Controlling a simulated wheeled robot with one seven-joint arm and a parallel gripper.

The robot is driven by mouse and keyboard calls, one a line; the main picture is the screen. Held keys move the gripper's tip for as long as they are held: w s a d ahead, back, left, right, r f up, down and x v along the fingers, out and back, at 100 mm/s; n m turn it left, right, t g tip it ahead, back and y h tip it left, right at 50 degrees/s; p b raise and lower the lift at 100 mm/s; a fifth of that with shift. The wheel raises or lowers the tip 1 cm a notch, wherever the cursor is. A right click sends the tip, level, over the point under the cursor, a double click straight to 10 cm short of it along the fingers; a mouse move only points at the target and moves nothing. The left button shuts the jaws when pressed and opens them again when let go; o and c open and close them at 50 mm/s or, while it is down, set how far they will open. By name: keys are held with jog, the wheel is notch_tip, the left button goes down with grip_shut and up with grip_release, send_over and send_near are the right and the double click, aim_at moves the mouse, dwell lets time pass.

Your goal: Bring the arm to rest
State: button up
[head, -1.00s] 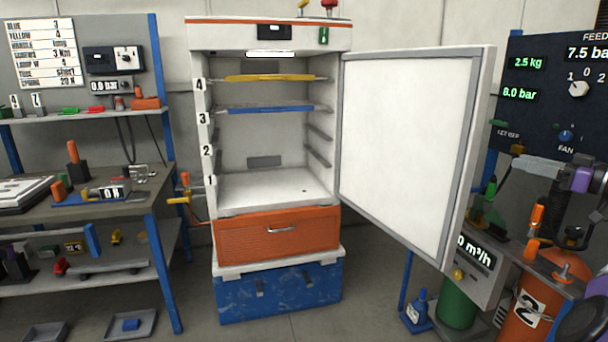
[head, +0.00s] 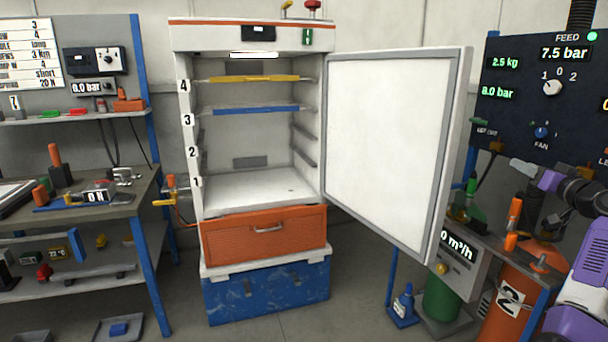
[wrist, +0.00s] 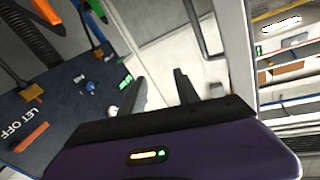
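My gripper shows in the wrist view (wrist: 160,82) as two dark fingers standing apart, with nothing between them. Its purple housing fills the bottom of that view. In the head view my purple and grey arm is at the right edge, in front of the dark feed panel (head: 545,105) and above the orange cylinder marked 2 (head: 508,305). The fingers are hard to make out there. The panel also shows in the wrist view (wrist: 60,105), to the left of the fingers.
A white cabinet (head: 245,195) stands in the middle. Its door (head: 390,150) is wide open to the right, near my arm. Yellow (head: 245,79) and blue (head: 250,111) trays sit inside. A workbench (head: 125,205) is at left. Some floor in front is free.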

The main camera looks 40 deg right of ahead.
jog(key=w+a+f+m+g+h, duration=0.25)
jog(key=a+f, duration=0.25)
jog(key=f, duration=0.4)
jog(key=w+a+f+n+p, duration=0.1)
jog(key=a+f, duration=0.3)
jog(key=a, duration=0.5)
jog(key=w+a+f+n+t+p, duration=0.15)
jog(key=a+f, duration=0.25)
jog(key=a, duration=0.4)
jog(key=w+a+f, duration=0.2)
jog(key=a+f, duration=0.2)
jog(key=a, duration=0.5)
jog(key=s+a+n+t+y+p, duration=0.1)
jog(key=s+a+n+t+y, duration=0.15)
jog(key=a, duration=1.15)
jog(key=s+a+n+t+y+p, duration=0.1)
jog(key=s+a+n+t+y, duration=0.2)
jog(key=a, duration=1.1)
jog(key=s+a+n+g+y+p, duration=0.1)
jog(key=s+a+n+g+y, duration=0.3)
jog(key=s+a+y, duration=0.4)
jog(key=s+a+n, duration=0.1)
jog(key=s+a, duration=0.4)
jog(key=a, duration=0.1)
jog(key=shift+s+a+f+y, duration=0.25)
jog(key=shift+s+y, duration=0.05)
jog(key=shift+s, duration=0.1)
